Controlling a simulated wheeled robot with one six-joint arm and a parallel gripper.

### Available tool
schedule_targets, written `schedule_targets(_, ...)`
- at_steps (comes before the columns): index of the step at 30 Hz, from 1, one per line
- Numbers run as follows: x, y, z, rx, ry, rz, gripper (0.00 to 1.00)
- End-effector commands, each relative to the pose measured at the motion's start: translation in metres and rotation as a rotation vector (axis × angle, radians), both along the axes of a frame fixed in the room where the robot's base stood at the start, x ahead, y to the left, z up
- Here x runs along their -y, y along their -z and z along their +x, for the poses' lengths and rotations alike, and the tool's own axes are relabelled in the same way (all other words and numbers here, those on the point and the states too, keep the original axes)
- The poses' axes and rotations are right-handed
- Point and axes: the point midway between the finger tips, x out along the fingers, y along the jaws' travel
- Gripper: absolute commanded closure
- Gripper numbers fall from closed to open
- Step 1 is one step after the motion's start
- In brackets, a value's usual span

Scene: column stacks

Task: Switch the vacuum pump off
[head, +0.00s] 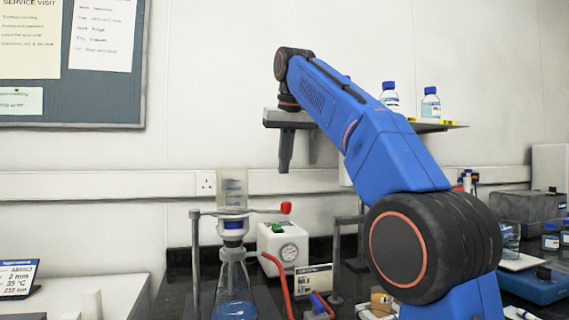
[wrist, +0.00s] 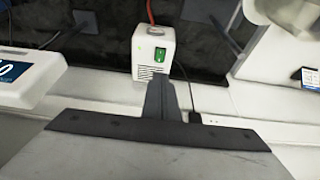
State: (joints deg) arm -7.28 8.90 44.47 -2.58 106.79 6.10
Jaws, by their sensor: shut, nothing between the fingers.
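The vacuum pump (head: 283,243) is a white box with a round gauge and a red hose, standing on the dark bench behind the glass flask. In the wrist view, the pump (wrist: 148,43) shows a green rocker switch (wrist: 160,55) on its face. I cannot tell which way the rocker is tipped. My gripper (head: 284,168) hangs above and behind the pump near the wall, pointing down. In the wrist view, my gripper's dark fingers (wrist: 160,80) are shut and empty, and their tips appear just below the switch. I cannot tell whether they touch the pump.
A filter flask (head: 234,285) stands before the pump, with a stand and a red-ended clamp bar (head: 262,210) around it. A small label card (head: 313,280) is right of the pump. A wall shelf (head: 440,126) bears bottles. A white display device (wrist: 30,78) is at left in the wrist view.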

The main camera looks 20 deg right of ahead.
Motion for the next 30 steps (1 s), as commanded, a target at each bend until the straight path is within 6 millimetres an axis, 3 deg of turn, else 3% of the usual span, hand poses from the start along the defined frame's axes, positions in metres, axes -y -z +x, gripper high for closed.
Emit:
schedule_targets(6, 0.0, 0.003, 0.003, -0.001, 0.0, 0.0, 1.0)
schedule_targets(12, -0.001, 0.026, 0.033, -0.004, 0.0, -0.001, 1.0)
schedule_targets(23, -0.001, 0.028, 0.035, -0.003, 0.0, 0.0, 1.0)
schedule_targets(30, -0.001, 0.053, 0.043, -0.005, 0.0, 0.0, 1.0)
